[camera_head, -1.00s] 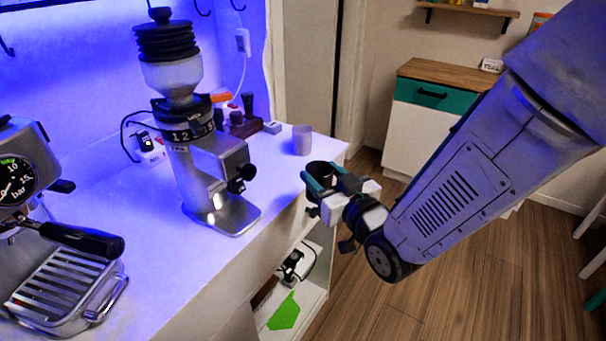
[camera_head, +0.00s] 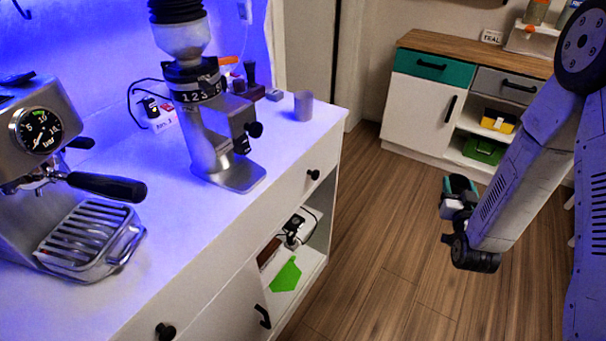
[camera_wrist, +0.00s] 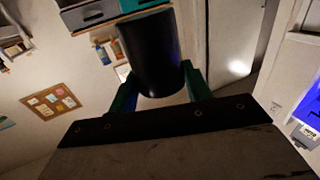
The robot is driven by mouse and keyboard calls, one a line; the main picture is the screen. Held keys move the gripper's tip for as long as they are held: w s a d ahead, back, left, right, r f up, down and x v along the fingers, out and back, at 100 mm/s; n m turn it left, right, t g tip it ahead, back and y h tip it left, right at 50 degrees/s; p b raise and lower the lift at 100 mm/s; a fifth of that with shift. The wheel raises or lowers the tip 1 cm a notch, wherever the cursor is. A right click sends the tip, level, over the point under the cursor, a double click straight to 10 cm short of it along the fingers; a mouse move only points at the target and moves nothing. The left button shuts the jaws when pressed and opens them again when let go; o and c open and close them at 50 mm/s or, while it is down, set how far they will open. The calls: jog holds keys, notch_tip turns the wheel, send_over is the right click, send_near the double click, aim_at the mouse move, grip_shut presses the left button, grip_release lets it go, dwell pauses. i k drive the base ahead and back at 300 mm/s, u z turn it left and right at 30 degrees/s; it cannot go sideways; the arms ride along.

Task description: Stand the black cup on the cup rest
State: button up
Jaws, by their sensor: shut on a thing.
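The black cup (camera_wrist: 150,52) fills the upper middle of the wrist view, between the two green fingers of my gripper (camera_wrist: 157,75). My gripper is shut on it. In the head view my gripper (camera_head: 452,190) is at the right, out over the wooden floor and away from the counter. The dark cup (camera_head: 462,183) is small there and partly hidden by the jaws. A slatted metal tray (camera_head: 88,232) sits at the front of the espresso machine (camera_head: 45,150) at the left. I cannot tell whether this tray is the cup rest.
A grinder (camera_head: 222,150) stands mid-counter. A pale cup (camera_head: 303,106) stands near the counter's (camera_head: 215,225) far right corner. The portafilter handle (camera_head: 105,186) juts over the tray. A teal and white cabinet (camera_head: 420,105) stands behind. The wooden floor (camera_head: 385,245) between is clear.

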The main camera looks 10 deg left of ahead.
aim_at(241, 174)
jog(key=k, duration=0.35)
jog(key=z, duration=1.5)
jog(key=i, duration=0.85)
jog(key=u, duration=2.2)
jog(key=i, duration=0.2)
